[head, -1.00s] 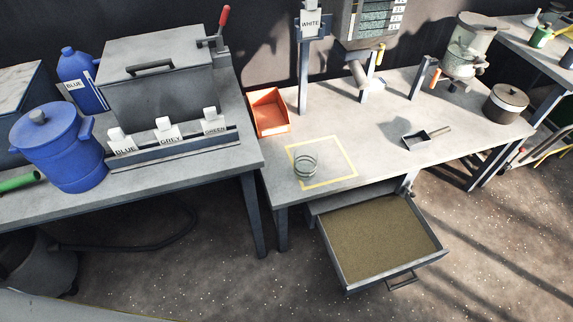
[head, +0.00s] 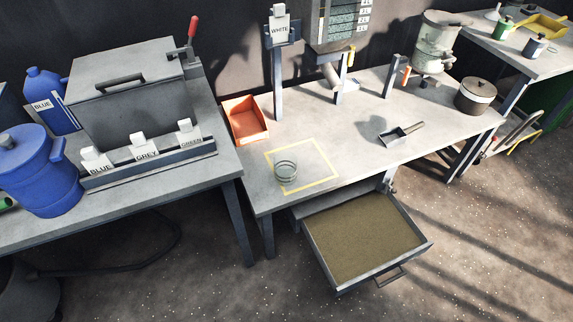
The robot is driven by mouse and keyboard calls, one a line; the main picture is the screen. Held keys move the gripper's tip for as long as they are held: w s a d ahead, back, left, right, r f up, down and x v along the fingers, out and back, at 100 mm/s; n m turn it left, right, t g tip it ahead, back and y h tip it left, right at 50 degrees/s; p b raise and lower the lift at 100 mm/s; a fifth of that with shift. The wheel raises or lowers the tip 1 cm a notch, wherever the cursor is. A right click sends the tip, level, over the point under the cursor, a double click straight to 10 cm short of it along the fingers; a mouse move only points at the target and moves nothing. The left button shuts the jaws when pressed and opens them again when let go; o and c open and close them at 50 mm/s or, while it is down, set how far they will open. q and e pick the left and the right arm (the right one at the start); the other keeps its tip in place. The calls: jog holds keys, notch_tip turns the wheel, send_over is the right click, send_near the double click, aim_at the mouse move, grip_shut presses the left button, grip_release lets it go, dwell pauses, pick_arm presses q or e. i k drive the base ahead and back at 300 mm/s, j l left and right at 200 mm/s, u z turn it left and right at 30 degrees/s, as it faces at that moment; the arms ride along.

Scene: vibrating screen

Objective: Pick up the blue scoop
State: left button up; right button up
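No scoop that is clearly blue shows in the head view. A small dark grey metal scoop (head: 394,138) lies on the middle table (head: 350,112), right of the yellow square outline. Its handle points to the upper right. Neither of my grippers is in view.
A glass dish (head: 286,170) sits within the yellow outline, with an orange bin (head: 246,120) behind it. A drawer of brown granules (head: 365,238) stands open below. A lidded pot (head: 475,96) is at the right end.

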aim_at(392, 137)
jog(key=l+u, duration=0.15)
jog(key=u, duration=0.4)
jog(key=l+u, duration=0.25)
jog(key=l, duration=0.35)
jog(key=l+u, duration=0.25)
jog(key=l, duration=0.35)
jog(key=k+l+u, duration=0.25)
jog(key=l, duration=0.3)
jog(key=i, duration=0.1)
